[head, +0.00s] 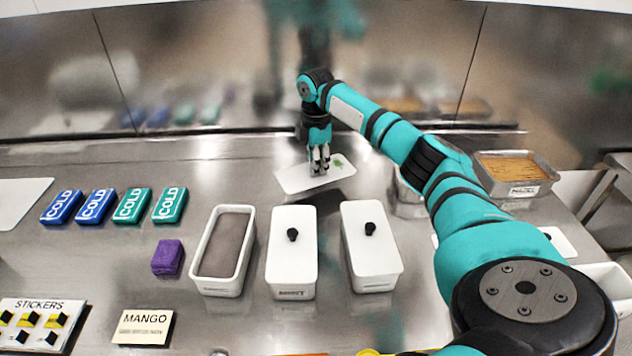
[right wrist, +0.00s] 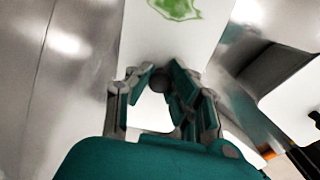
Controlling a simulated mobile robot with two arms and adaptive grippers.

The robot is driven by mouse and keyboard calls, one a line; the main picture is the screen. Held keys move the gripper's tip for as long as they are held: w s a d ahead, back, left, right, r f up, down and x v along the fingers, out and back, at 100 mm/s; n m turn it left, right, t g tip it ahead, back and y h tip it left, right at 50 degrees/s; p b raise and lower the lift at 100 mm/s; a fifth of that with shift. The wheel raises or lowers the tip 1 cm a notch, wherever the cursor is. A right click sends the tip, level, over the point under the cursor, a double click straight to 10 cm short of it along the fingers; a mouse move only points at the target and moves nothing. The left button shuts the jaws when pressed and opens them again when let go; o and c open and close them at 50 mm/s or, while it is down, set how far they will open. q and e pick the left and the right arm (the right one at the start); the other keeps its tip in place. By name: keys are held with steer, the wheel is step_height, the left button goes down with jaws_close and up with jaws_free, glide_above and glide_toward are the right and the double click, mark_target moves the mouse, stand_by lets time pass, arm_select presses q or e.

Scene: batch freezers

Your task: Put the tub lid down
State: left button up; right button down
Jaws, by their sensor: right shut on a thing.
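The tub lid (head: 296,180) is a white rectangular plate with a green leaf mark, held slightly tilted near the back of the steel counter. In the right wrist view the white lid (right wrist: 180,45) and its dark knob show between the fingers. My right gripper (head: 319,168) is shut on the lid's knob; it also shows in the right wrist view (right wrist: 160,85). A shadow lies just right of the lid, and I cannot tell whether the lid touches the counter. An open tub (head: 196,270) with brownish-grey contents stands in front. My left gripper is not in view.
Two lidded tubs, a middle one (head: 292,262) and a right one (head: 372,250), stand beside the open tub. Several COLD packs (head: 131,206), a purple block (head: 167,257) and a MANGO card (head: 143,327) lie left. A metal pan (head: 515,175) is at right. Counter left of the lid is clear.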

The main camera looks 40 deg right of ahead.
mark_target(316, 190)
steer(key=shift+f, duration=2.95)
steer(key=shift+f, duration=0.1)
steer(key=c, duration=1.2)
jaws_free()
steer(key=shift+c, duration=0.2)
step_height(316, 190, up, 12)
steer(key=shift+r, duration=0.15)
steer(key=shift+a, duration=0.1)
